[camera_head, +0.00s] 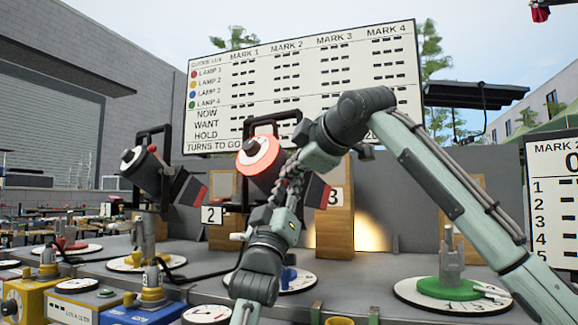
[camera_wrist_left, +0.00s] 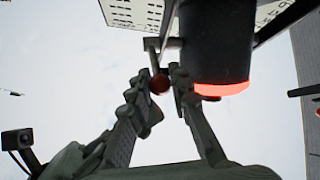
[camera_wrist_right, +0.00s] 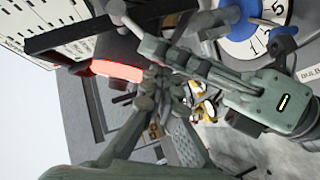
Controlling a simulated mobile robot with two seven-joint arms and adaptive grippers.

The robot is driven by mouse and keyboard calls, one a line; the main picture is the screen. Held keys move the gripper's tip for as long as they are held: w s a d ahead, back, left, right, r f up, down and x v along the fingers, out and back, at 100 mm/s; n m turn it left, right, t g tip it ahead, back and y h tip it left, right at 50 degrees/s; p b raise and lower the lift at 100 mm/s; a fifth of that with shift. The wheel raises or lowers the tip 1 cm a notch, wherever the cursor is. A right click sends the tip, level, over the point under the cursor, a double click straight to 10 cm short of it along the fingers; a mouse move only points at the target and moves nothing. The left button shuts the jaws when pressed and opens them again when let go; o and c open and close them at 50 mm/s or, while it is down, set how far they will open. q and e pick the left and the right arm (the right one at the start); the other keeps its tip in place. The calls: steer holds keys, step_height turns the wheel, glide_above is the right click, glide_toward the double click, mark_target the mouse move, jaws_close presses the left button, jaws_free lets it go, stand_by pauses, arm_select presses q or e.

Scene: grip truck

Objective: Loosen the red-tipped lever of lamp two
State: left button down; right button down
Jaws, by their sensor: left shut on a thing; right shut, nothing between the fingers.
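A black lamp with a glowing red ring (camera_head: 260,158) hangs above the bench in the head view; no number shows on its body. In the left wrist view its dark body (camera_wrist_left: 215,45) is close beside my left gripper (camera_wrist_left: 161,80). That gripper is shut on a red-tipped lever (camera_wrist_left: 157,84), with the red ball between its fingertips. The head view hides this lever behind my arms. My right gripper (camera_wrist_right: 165,86) is shut and empty, just below the lamp's red ring (camera_wrist_right: 117,70) in the right wrist view. It also shows beside the lamp in the head view (camera_head: 293,171).
Another black lamp (camera_head: 155,172) stands at left. A blue-centred dial (camera_head: 300,282) lies below my arms, and a green-centred dial (camera_head: 445,290) is at right. A large scoreboard (camera_head: 300,85) stands behind. Yellow and blue boxes (camera_head: 145,315) line the front left. My two arms are close together.

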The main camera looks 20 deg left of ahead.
arm_select(q)
steer(key=shift+w+f, duration=0.2)
steer(key=shift+f, duration=0.05)
steer(key=shift+a, duration=0.1)
arm_select(e)
steer(key=shift+w+d+f, duration=0.15)
steer(key=shift+w+f, duration=0.35)
steer(key=shift+f, duration=0.05)
arm_select(q)
steer(key=c, duration=1.8)
jaws_free()
steer(key=shift+s+r, duration=0.1)
steer(key=shift+o, duration=2.2)
steer(key=shift+r, duration=0.15)
arm_select(e)
steer(key=shift+w+f, duration=0.15)
steer(key=shift+w, duration=0.05)
arm_select(q)
steer(key=shift+s, duration=0.15)
